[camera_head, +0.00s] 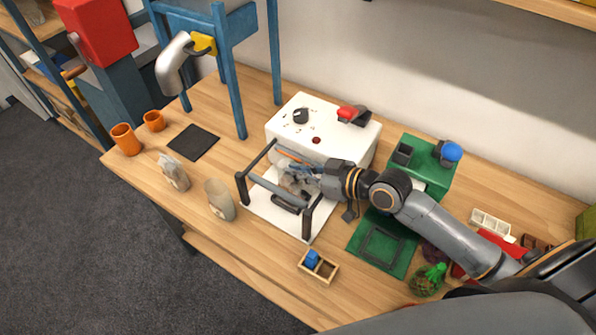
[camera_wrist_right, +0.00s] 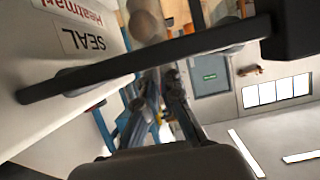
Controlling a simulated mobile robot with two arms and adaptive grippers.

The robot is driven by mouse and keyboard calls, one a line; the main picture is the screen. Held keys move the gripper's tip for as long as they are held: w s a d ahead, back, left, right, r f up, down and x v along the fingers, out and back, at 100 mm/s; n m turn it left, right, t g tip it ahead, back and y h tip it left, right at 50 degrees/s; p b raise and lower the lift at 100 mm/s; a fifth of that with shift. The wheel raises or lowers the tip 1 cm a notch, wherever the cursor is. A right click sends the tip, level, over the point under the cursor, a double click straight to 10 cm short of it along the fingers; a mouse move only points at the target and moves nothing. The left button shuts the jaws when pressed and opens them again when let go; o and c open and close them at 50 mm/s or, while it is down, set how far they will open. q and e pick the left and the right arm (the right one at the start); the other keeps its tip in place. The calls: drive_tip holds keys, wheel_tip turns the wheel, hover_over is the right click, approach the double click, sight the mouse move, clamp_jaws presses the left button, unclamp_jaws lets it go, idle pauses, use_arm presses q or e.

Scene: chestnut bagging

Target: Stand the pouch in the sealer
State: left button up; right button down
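The sealer (camera_head: 325,155) is a white box with a dark bar frame (camera_head: 243,190) over a white plate in front. Its SEAL label (camera_wrist_right: 85,40) shows in the right wrist view. My right gripper (camera_head: 295,168) reaches into the frame from the right. Its fingers (camera_wrist_right: 162,85) are close together on what looks like a clear pouch (camera_head: 289,184) with brown rounded chestnuts, inside the frame. Whether the pouch rests on the plate is hard to tell. Two other pouches, a left one (camera_head: 173,174) and a right one (camera_head: 220,202), stand left of the sealer. My left gripper is not in view.
Orange cups (camera_head: 126,140) and a black pad (camera_head: 193,142) are at the left. A small wooden tray (camera_head: 319,267) with a blue piece is in front. A green mat (camera_head: 362,262) and green block (camera_head: 432,172) are at the right. A blue stand (camera_head: 232,95) is behind.

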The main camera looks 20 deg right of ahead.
drive_tip(key=shift+f, duration=0.3)
drive_tip(key=shift+f, duration=0.2)
drive_tip(key=c, duration=1.5)
unclamp_jaws()
drive_tip(key=shift+r, duration=0.1)
drive_tip(key=shift+r, duration=0.2)
drive_tip(key=shift+b+v, duration=0.7)
drive_tip(key=shift+v, duration=5.25)
